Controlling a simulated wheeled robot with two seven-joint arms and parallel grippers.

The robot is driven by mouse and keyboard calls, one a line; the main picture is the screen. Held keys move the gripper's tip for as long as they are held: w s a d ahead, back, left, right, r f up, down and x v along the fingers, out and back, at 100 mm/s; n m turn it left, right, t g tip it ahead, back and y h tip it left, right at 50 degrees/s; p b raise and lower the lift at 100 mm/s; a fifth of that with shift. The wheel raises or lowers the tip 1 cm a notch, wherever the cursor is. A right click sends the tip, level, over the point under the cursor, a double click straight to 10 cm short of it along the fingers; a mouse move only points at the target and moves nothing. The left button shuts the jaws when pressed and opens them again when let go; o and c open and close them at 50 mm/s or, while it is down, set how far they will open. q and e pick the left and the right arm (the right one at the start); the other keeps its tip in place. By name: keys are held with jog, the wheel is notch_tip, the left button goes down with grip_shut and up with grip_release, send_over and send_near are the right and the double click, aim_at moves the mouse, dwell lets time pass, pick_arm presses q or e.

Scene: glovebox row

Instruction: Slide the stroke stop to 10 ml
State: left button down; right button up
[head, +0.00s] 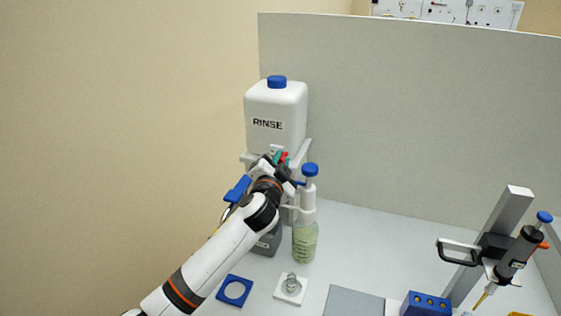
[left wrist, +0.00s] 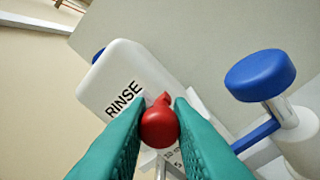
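In the left wrist view the two teal fingers of my left gripper (left wrist: 159,106) lie on either side of the knob, with no clear gap. A small printed scale (left wrist: 172,155) is partly hidden behind the knob and fingers. My right gripper is out of view.
A white RINSE container (head: 276,115) stands behind the gripper. A blue-capped plunger (head: 310,170) rises close to its right, above a clear bottle (head: 305,243). A blue ring plate (head: 235,290) and a white plate (head: 290,289) lie in front. A pipette stand (head: 500,235) is at right.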

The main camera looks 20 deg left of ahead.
pick_arm(q)
notch_tip(320, 180, down, 5)
jog(key=b, duration=0.3)
jog(key=shift+r+b, duration=0.1)
jog(key=shift+b, duration=0.25)
jog(key=c, duration=1.3)
grip_release()
jog(key=shift+s, duration=0.1)
jog(key=s, duration=0.4)
jog(key=s+b, duration=0.1)
jog(key=s, duration=0.3)
jog(key=s+b, duration=0.1)
jog(key=s, duration=0.2)
jog(key=shift+s+d, duration=0.35)
jog(key=shift+s, duration=0.05)
